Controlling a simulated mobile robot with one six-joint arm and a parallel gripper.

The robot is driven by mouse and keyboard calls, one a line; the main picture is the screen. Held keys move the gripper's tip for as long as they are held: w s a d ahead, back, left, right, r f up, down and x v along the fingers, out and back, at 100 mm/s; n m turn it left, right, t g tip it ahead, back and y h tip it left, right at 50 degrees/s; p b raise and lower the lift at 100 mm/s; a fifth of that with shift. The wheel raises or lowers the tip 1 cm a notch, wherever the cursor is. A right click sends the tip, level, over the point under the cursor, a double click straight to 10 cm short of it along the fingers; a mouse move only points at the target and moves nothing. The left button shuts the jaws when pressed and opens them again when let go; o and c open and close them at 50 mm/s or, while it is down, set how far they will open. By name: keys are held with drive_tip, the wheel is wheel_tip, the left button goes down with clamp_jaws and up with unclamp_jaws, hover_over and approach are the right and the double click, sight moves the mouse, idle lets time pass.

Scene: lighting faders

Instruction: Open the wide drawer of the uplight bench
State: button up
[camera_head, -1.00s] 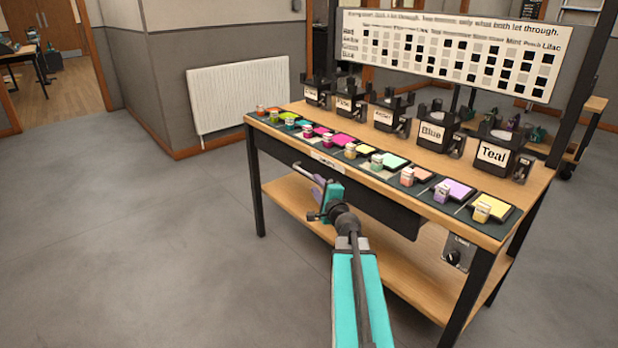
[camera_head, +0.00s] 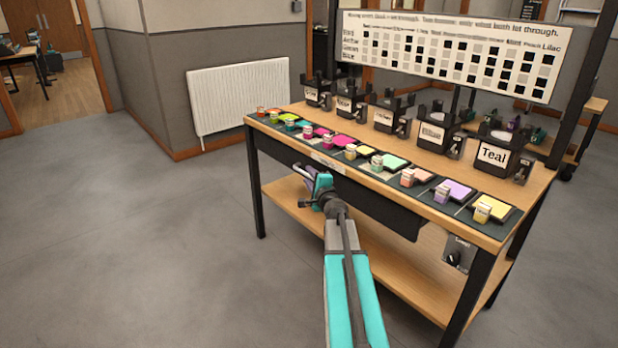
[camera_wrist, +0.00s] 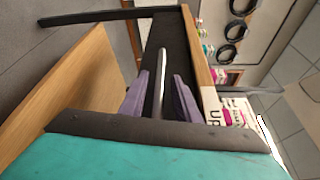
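The uplight bench (camera_head: 480,232) has a wood top and a dark wide drawer (camera_head: 385,212) under its front edge. The drawer front looks flush with the bench, so the drawer appears shut. It also shows in the wrist view as a dark panel (camera_wrist: 176,40). A pale bar handle (camera_wrist: 160,82) runs along that front. My gripper (camera_head: 308,177) is at the handle, towards the left part of the drawer. In the wrist view, the purple fingers of my gripper (camera_wrist: 161,96) stand apart on either side of the bar, with small gaps. My arm partly hides the drawer in the head view.
A wooden lower shelf (camera_head: 400,275) lies below the drawer. Colour swatches and small blocks line the top's front; several black labelled holders, including Teal (camera_head: 493,155), stand behind. A knob box (camera_head: 455,255) hangs at the right. The floor (camera_head: 150,250) left of the bench is clear.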

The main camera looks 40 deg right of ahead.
drive_tip(key=shift+w+d, duration=0.15)
drive_tip(key=shift+w, duration=0.2)
clamp_jaws()
drive_tip(key=shift+s, duration=0.15)
